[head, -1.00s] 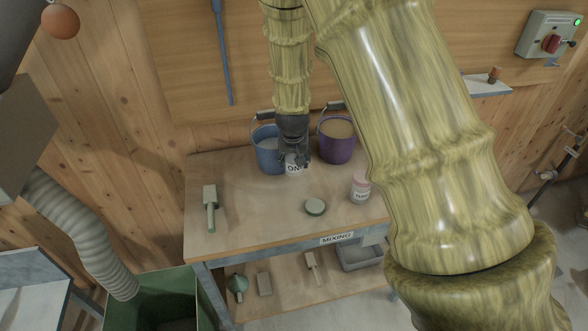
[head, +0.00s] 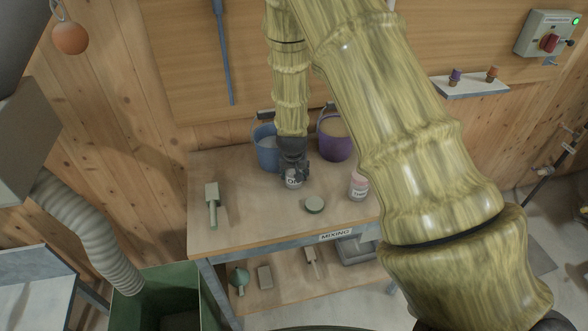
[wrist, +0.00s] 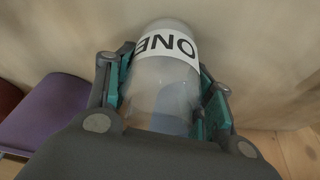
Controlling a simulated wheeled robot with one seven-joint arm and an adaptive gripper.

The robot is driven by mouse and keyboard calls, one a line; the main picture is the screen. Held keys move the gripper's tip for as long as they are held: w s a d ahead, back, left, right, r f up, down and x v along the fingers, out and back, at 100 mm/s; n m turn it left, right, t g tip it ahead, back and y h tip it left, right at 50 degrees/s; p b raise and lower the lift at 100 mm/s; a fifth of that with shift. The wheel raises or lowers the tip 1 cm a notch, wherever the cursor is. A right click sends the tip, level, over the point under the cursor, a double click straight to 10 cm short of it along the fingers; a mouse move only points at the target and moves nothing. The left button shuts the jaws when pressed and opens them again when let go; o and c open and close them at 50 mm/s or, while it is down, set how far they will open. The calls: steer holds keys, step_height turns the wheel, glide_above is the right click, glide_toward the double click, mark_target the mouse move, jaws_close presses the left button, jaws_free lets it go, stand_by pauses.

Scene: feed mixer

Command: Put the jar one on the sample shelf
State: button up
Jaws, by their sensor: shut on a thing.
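Jar one is a pale, translucent jar with a white label reading "ONE"; it fills the middle of the wrist view (wrist: 162,85). My gripper (wrist: 165,95) is shut on its sides, with a teal-padded finger on each side. In the head view my gripper (head: 293,174) is over the mixing table, in front of the buckets, and the jar (head: 293,182) shows just below it, partly hidden by the fingers. I cannot tell whether the jar touches the table. A small wall shelf (head: 472,87) at the upper right may be the sample shelf; it holds a purple-topped and an orange-topped small item.
A blue bucket (head: 265,150) and a purple bucket (head: 335,142) stand behind my gripper.

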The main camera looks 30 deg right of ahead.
steer(key=shift+f, duration=0.2)
steer(key=o, duration=0.7)
steer(key=shift+o, duration=0.2)
steer(key=shift+r, duration=0.25)
